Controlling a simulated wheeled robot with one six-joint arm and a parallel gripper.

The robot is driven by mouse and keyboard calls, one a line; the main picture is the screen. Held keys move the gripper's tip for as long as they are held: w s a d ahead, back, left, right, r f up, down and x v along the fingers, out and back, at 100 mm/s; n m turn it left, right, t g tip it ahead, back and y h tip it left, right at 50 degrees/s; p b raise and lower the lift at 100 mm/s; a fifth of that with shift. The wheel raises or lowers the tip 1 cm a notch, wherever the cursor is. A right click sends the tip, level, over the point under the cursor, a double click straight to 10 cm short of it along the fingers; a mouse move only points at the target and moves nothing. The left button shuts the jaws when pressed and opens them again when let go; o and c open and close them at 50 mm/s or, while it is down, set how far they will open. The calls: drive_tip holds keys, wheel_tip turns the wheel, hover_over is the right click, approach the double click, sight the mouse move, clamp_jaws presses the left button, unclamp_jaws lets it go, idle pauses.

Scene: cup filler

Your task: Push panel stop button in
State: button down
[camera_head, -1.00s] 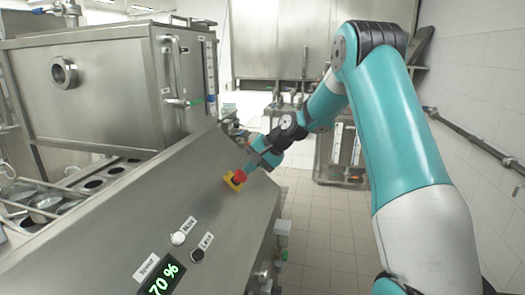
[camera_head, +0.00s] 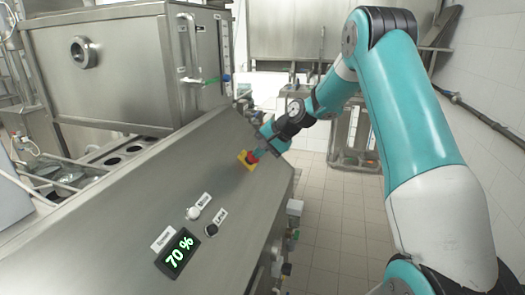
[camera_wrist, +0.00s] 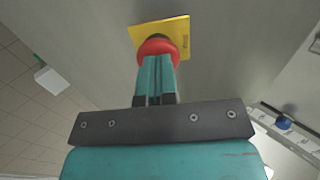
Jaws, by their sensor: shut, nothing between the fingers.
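The stop button is a red mushroom head (camera_head: 253,157) on a yellow square plate (camera_head: 245,162), set near the right edge of the sloped steel panel (camera_head: 150,205). My gripper (camera_head: 259,152) is shut and empty, its tips right at the red head from the upper right. In the wrist view the red head (camera_wrist: 158,47) sits in front of the yellow plate (camera_wrist: 175,28). My closed fingertips (camera_wrist: 158,62) overlap the head's near edge and hide part of it. I cannot tell if they press on it.
Lower on the panel are a white knob (camera_head: 193,213), a black knob (camera_head: 211,230) and a display (camera_head: 177,252) reading 70 %. A steel tank (camera_head: 120,70) stands behind the panel at left. Tiled floor (camera_head: 325,215) is open to the panel's right.

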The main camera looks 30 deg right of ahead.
drive_tip(key=shift+a+f, duration=0.3)
drive_tip(key=shift+f, duration=0.1)
drive_tip(key=v, duration=1.4)
drive_tip(key=shift+d+r, duration=0.35)
drive_tip(key=shift+r, duration=0.05)
drive_tip(key=shift+w, duration=0.1)
